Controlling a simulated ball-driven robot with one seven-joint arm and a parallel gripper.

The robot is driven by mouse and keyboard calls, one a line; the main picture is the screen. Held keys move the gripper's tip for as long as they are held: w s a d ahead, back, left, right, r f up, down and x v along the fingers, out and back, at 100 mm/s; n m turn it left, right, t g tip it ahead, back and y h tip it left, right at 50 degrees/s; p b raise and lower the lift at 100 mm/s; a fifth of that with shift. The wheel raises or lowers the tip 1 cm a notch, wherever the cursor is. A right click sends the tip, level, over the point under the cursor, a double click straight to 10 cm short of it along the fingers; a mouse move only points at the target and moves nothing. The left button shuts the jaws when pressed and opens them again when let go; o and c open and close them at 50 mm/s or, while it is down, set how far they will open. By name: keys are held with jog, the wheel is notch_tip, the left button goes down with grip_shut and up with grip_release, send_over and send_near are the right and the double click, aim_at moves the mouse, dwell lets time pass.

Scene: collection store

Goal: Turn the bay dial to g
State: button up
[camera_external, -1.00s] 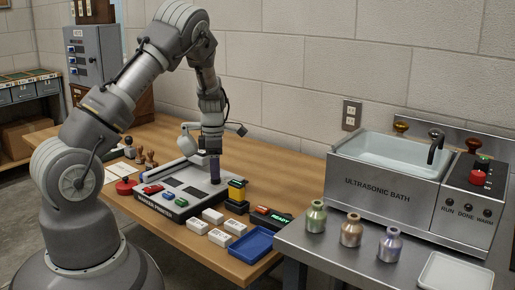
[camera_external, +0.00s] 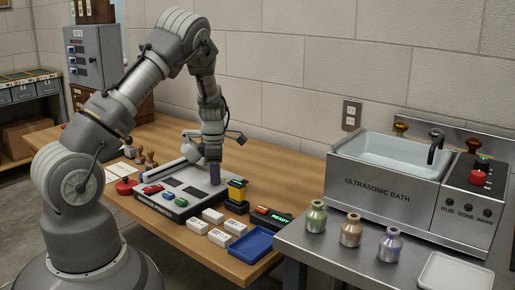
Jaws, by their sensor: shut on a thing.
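My gripper (camera_external: 213,162) points straight down over the light grey top of the marker printer (camera_external: 170,206), toward its back right. It is shut on a dark purple upright cylinder (camera_external: 214,175), whose lower end is at or just above the printer top; I cannot tell whether it touches. No lettered dial can be made out at this size, and I cannot tell whether the cylinder is part of one.
White labelled blocks (camera_external: 212,215), a blue tray (camera_external: 251,244), a yellow-and-black item (camera_external: 236,194) and a display reading READY (camera_external: 272,216) stand right of the printer. Stamps (camera_external: 140,157) and a red knob (camera_external: 125,187) are left. The ultrasonic bath (camera_external: 385,180) and bottles (camera_external: 351,229) are further right.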

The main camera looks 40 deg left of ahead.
jog(key=m+p, duration=0.1)
jog(key=m, duration=0.2)
jog(key=shift+r+m+p, duration=0.15)
jog(key=shift+m+p, duration=0.15)
jog(key=shift+p, duration=0.1)
jog(key=m+p, duration=0.1)
jog(key=m, duration=0.3)
jog(key=shift+m, duration=0.3)
jog(key=m+p, duration=0.1)
jog(key=m, duration=0.3)
jog(key=shift+m, duration=0.3)
jog(key=m+p, duration=0.1)
jog(key=m, duration=0.7)
jog(key=m+p, duration=0.1)
jog(key=m, duration=0.2)
jog(key=shift+m, duration=0.3)
jog(key=m+p, duration=0.1)
jog(key=m, duration=0.5)
jog(key=shift+m, duration=0.3)
